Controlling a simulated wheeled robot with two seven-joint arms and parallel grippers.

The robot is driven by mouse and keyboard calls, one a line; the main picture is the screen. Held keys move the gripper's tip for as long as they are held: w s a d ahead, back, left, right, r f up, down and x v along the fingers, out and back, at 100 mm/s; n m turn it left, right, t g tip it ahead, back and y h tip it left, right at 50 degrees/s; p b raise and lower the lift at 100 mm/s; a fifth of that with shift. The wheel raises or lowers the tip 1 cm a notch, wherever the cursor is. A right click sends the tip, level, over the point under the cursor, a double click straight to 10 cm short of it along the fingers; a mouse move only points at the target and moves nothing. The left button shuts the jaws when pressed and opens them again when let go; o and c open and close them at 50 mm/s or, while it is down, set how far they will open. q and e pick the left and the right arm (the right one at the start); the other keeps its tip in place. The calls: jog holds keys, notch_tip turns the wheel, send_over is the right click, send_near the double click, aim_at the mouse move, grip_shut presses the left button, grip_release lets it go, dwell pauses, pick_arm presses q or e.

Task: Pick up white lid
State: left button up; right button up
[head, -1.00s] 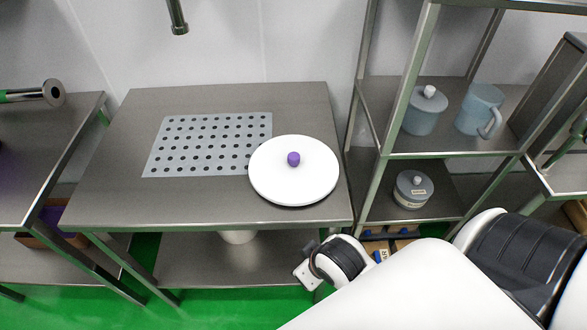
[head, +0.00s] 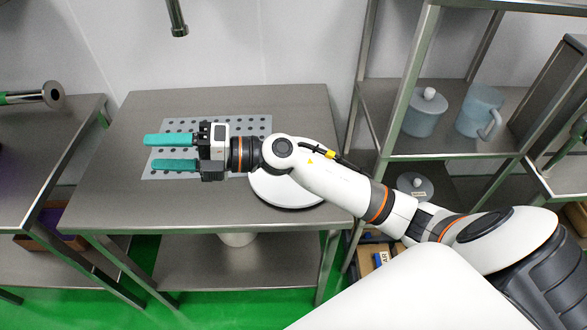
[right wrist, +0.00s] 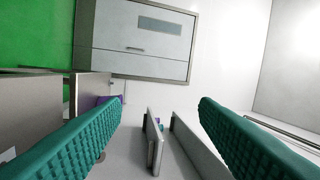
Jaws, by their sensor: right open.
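The white lid (head: 285,193) is a round disc on the steel table, at the right end of the perforated plate. My right arm crosses over it in the head view and hides much of it, including its purple knob. My right gripper (head: 170,153) is open and empty, with teal fingers pointing left above the perforated plate, to the left of the lid. In the right wrist view the two teal fingers (right wrist: 160,130) stand wide apart with nothing held between them. The lid is not seen in that view. My left gripper is not in view.
The perforated plate (head: 158,163) lies on the steel table (head: 115,195). A shelf rack on the right holds a lidded blue-grey pot (head: 421,118), a blue pitcher (head: 478,112) and a lower pot (head: 415,185). A tap (head: 177,20) hangs above the table's back.

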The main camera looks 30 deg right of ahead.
jog(key=w+d+f+n+g+h, duration=0.2)
jog(key=d+f+n+g+h, duration=0.45)
jog(key=f+h, duration=0.2)
jog(key=w+d+m+g+h, duration=0.15)
jog(key=d+h, duration=0.85)
jog(key=d, duration=1.1)
jog(key=shift+m+g, duration=0.3)
jog(key=shift+m, duration=0.1)
jog(key=f, duration=0.2)
jog(key=f+p, duration=0.1)
jog(key=f, duration=0.3)
jog(key=shift+s+d+f+p, duration=0.25)
jog(key=shift+s+f+p, duration=0.05)
jog(key=shift+p, duration=0.1)
jog(key=f, duration=0.1)
jog(key=f+p, duration=0.1)
jog(key=f, duration=0.1)
jog(key=f+p, duration=0.1)
jog(key=shift+s+a+f, duration=0.1)
jog(key=shift+a+f, duration=0.25)
jog(key=shift+f, duration=0.5)
grip_shut()
